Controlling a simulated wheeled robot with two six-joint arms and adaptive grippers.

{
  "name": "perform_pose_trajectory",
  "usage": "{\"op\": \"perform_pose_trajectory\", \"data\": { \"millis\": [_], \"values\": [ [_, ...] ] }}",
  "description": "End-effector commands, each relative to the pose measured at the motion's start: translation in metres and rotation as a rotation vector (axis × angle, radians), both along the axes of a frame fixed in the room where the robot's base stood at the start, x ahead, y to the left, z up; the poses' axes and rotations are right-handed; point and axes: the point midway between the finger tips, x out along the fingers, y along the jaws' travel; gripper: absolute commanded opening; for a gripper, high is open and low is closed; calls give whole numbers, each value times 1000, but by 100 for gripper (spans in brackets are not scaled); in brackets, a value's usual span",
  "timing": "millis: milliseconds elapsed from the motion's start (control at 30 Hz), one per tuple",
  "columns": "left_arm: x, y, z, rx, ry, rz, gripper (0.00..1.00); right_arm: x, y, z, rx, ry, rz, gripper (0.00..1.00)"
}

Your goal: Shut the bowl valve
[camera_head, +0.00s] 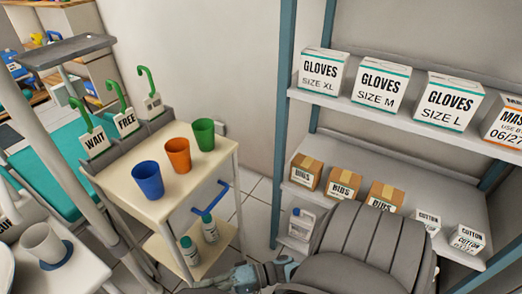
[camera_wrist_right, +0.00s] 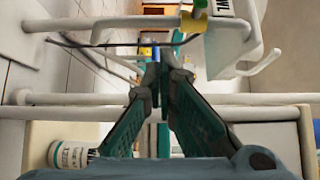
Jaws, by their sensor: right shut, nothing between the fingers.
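In the right wrist view a white pipe runs across the top, with a yellow fitting (camera_wrist_right: 194,22) and a small green part (camera_wrist_right: 201,3) beside it. A white label (camera_wrist_right: 221,8) there ends in "WL"; the rest is cut off. I cannot tell the valve's position from this. My right gripper (camera_wrist_right: 158,72) is shut and empty, its fingertips together below and left of the yellow fitting, with no visible contact. In the head view, part of my right arm shows at the bottom middle. My left gripper is not in view.
A cart (camera_head: 190,195) carries blue (camera_head: 148,180), orange (camera_head: 177,156) and green (camera_head: 203,134) cups. A white cup (camera_head: 42,243) stands at lower left. Shelves at right hold boxes. In the wrist view, a white rail (camera_wrist_right: 255,113) crosses behind the fingers and a labelled bottle (camera_wrist_right: 72,154) is at lower left.

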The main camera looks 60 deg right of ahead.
Motion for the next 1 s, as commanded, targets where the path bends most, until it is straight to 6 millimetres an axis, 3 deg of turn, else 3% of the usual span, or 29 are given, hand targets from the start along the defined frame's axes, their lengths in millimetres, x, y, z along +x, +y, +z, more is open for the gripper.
{"op": "perform_pose_trajectory", "data": {
  "millis": [200,267,400,567,700,1000],
  "values": [
    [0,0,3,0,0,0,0,-29,-33,0,-2,3,-1,0],
    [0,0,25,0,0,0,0,-20,-39,7,-90,-32,-91,0],
    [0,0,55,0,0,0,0,-10,-60,1,-329,-69,-263,0],
    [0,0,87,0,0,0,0,-15,-86,-13,-629,-41,-384,0],
    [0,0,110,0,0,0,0,-32,-103,-29,-876,21,-410,0],
    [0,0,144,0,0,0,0,-80,-120,-51,-1216,165,-314,0]
  ]
}}
